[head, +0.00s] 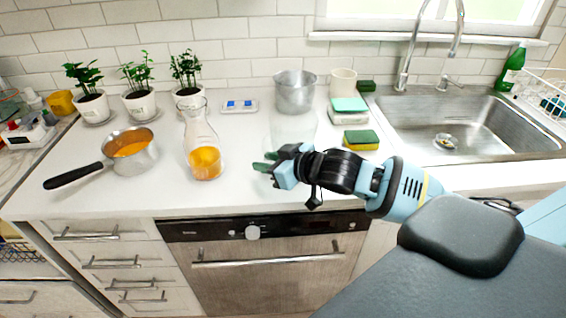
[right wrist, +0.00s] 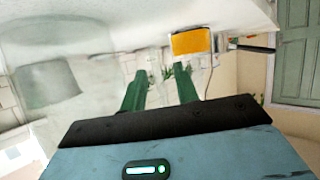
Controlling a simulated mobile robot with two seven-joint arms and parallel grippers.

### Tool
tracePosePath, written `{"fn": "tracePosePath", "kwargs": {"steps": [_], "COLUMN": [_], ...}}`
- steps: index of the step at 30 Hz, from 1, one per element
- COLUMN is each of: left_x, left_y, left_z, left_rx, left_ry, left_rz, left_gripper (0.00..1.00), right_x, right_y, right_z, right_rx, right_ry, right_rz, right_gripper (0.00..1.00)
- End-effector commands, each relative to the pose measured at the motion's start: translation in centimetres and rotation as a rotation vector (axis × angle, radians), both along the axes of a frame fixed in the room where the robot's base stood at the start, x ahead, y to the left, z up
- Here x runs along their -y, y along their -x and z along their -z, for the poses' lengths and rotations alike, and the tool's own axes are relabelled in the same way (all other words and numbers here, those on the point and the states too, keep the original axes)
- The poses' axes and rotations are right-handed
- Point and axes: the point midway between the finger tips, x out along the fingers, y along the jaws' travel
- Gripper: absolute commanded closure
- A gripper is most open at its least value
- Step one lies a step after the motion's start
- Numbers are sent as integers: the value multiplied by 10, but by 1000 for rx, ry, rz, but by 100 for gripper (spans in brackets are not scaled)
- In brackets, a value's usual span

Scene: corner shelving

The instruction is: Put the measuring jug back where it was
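A clear, faint glass vessel (head: 293,128) stands on the counter just behind my right gripper; it looks like the measuring jug, but its outline is hard to make out. In the right wrist view a large see-through shape (right wrist: 45,85) fills the left side. A glass carafe (head: 198,125) with orange liquid stands to the left. My right gripper (head: 266,161) is over the counter between the carafe and the clear vessel, its fingers pointing left toward the carafe. In the right wrist view its green fingers (right wrist: 160,85) are apart with nothing between them. My left gripper is not in view.
A saucepan (head: 130,150) of orange food is at the left, its handle toward the front. Potted plants (head: 140,105) line the wall. A metal pot (head: 295,92), a mug (head: 342,82) and sponges (head: 361,140) stand near the sink (head: 440,120). The front counter is clear.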

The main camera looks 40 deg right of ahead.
Motion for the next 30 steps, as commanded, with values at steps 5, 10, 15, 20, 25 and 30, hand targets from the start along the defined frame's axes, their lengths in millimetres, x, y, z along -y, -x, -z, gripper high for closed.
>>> {"fn": "tracePosePath", "kwargs": {"steps": [5, 10, 15, 20, 25, 30], "left_x": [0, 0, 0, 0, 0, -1], "left_y": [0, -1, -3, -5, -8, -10], "left_z": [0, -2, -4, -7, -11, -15], "left_rx": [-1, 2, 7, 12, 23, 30], "left_ry": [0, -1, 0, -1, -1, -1], "left_rz": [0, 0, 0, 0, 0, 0], "left_gripper": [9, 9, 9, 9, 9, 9], "right_x": [6, 12, 17, 21, 25, 28], "right_y": [19, 41, 60, 75, 88, 98], "right_z": [-6, -16, -24, -30, -37, -41], "right_rx": [-2, -3, -4, -3, -2, -2], "right_ry": [3, 3, 3, 3, 1, 1], "right_rz": [-1, 0, 1, 0, 0, 1], "right_gripper": [70, 70, 70, 70, 70, 70]}}
